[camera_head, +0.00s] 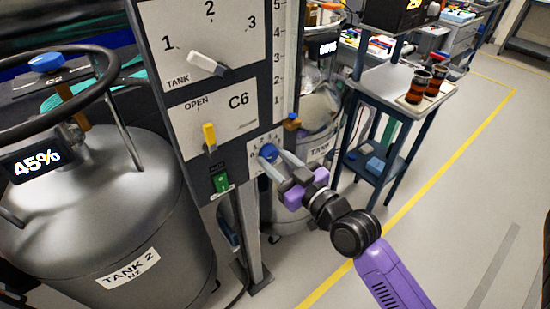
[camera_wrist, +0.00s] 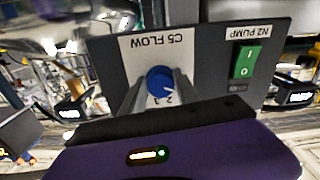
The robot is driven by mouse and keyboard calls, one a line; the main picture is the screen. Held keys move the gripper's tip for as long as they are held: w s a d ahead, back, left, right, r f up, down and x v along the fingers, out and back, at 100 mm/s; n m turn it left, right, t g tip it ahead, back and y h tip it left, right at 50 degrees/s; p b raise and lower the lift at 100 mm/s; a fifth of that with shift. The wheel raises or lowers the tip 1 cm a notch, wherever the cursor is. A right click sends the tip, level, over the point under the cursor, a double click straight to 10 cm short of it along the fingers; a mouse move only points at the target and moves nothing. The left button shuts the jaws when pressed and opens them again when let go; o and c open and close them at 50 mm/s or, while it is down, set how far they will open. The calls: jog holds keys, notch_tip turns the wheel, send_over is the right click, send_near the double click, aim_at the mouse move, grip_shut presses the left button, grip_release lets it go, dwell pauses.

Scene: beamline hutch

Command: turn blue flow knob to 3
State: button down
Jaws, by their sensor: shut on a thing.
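The blue flow knob (camera_head: 268,152) sits on a small white plate at the lower right of the grey panel. It also shows in the wrist view (camera_wrist: 160,80), on a plate marked "C5 FLOW", which appears upside down or turned there. A white pointer mark on the knob is near the digits 2 and 3 in the wrist view, but I cannot tell exactly which it is at. My gripper (camera_head: 276,160) reaches the knob from the lower right, with its two fingers shut on the knob's sides. The fingers hide part of the dial scale.
Above the knob are a white selector lever (camera_head: 208,64) and a yellow valve handle (camera_head: 209,137). A green pump switch (camera_head: 221,181) is left of the knob. Tank 2 (camera_head: 100,200) stands at left. A trolley (camera_head: 400,88) with brown bottles stands right. Floor at lower right is clear.

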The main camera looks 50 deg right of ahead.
jog(key=m+p, duration=0.1)
jog(key=m, duration=0.3)
jog(key=shift+r, duration=0.1)
jog(key=m+p, duration=0.1)
jog(key=m, duration=0.3)
jog(key=shift+a, duration=0.1)
jog(key=m+p, duration=0.1)
jog(key=m, duration=0.3)
jog(key=shift+m, duration=0.3)
jog(key=shift+a+m+p, duration=0.1)
jog(key=shift+m+p, duration=0.45)
jog(key=shift+m, duration=1.35)
jog(key=c, duration=0.9)
grip_release()
